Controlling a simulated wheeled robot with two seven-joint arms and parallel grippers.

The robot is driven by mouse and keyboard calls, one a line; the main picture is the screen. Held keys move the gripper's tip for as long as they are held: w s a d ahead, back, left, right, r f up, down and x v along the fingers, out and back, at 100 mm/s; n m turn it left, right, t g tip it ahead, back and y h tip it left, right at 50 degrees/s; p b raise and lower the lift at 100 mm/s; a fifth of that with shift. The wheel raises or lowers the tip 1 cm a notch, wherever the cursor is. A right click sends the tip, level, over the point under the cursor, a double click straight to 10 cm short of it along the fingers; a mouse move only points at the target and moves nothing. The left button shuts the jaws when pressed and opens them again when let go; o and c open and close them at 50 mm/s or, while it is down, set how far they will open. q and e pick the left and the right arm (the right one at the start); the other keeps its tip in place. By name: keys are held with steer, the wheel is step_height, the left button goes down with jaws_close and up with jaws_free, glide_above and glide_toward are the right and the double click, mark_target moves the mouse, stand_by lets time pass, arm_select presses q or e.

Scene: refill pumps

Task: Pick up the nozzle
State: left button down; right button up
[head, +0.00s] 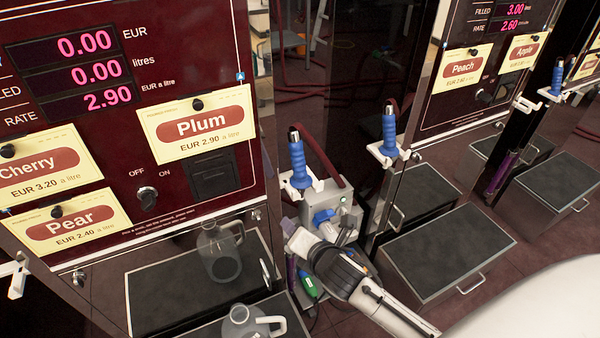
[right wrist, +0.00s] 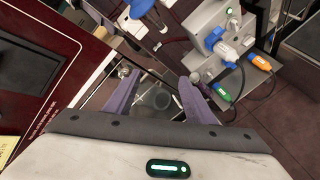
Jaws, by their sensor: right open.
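A nozzle with a blue grip (head: 298,165) sits upright in a white holder at the right edge of the near pump. A second blue-gripped nozzle (head: 389,132) sits in a holder to its right. In the right wrist view a blue grip (right wrist: 141,8) shows at the top edge, above a white bracket and beyond my fingertips. My right gripper (right wrist: 158,78) is open and empty, its two purple fingers apart. In the head view its arm comes from the lower right and ends below the near nozzle. My left gripper is not in view.
A grey box with a blue plug (head: 323,217) stands close behind my right gripper; green (right wrist: 221,92) and orange (right wrist: 261,62) plugs hang there. A clear jug (head: 220,252) stands on a dark platform (head: 150,302), with another jug (head: 246,323) in front. The near pump's panel (head: 215,75) is at left.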

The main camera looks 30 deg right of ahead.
mark_target(299, 165)
steer(key=w+d+r+n+h, duration=0.1)
steer(key=w+r+n, duration=0.1)
steer(key=r, duration=0.1)
steer(key=w+d+r+n+t+h, duration=0.1)
steer(key=w+d+r+n, duration=0.1)
steer(key=w+r+n, duration=0.1)
steer(key=w+d+r+n+h+p, duration=0.1)
steer(key=w+d+r+n, duration=0.1)
steer(key=r, duration=0.3)
steer(key=shift+w+n, duration=0.25)
steer(key=shift+n, duration=0.45)
steer(key=shift+t, duration=0.3)
steer(key=x, duration=0.4)
steer(key=shift+w+d+r+b, duration=0.15)
steer(key=shift+w+r+b, duration=0.05)
steer(key=shift+b, duration=0.1)
steer(key=shift+x, duration=0.9)
steer(key=b+x, duration=0.1)
steer(key=x, duration=0.3)
steer(key=shift+w+f, duration=0.1)
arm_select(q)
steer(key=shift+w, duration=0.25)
arm_select(e)
jaws_close()
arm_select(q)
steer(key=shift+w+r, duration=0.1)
arm_select(e)
steer(key=shift+d, duration=0.1)
